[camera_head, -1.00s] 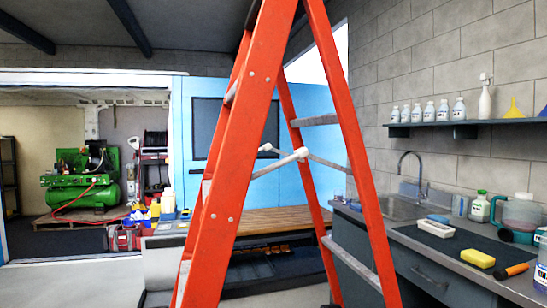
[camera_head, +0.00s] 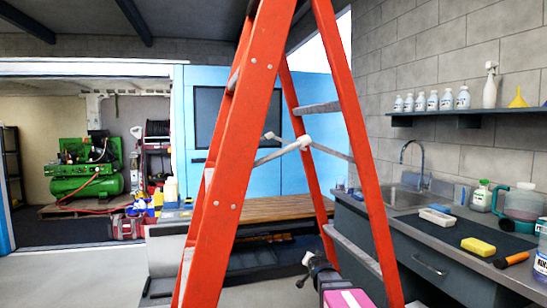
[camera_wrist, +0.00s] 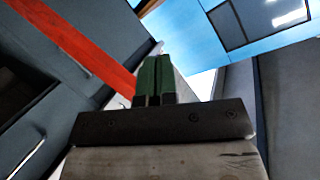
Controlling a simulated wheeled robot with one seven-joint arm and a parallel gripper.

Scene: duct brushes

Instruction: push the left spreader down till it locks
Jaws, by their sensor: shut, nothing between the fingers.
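An orange stepladder (camera_head: 242,170) stands open in the middle of the head view. Its nearer spreader (camera_head: 303,143) is a pair of thin grey bars bent upward at a pale middle joint. A second pale joint (camera_head: 268,136) shows to its left, its bars partly hidden behind the ladder's rail. The frames do not settle which spreader counts as left. My gripper (camera_head: 310,262) is low between the ladder's rails in the picture, below the spreaders and apart from them. In the wrist view my gripper (camera_wrist: 155,78) has its green-tipped fingers together and empty. An orange rail (camera_wrist: 75,45) passes at upper left there.
A counter with a sink (camera_head: 398,197) runs along the right, bearing a yellow sponge (camera_head: 478,246) and bottles. A wooden-topped bench (camera_head: 270,208) stands behind the ladder. A green compressor (camera_head: 85,180) is far left. Floor is clear at lower left.

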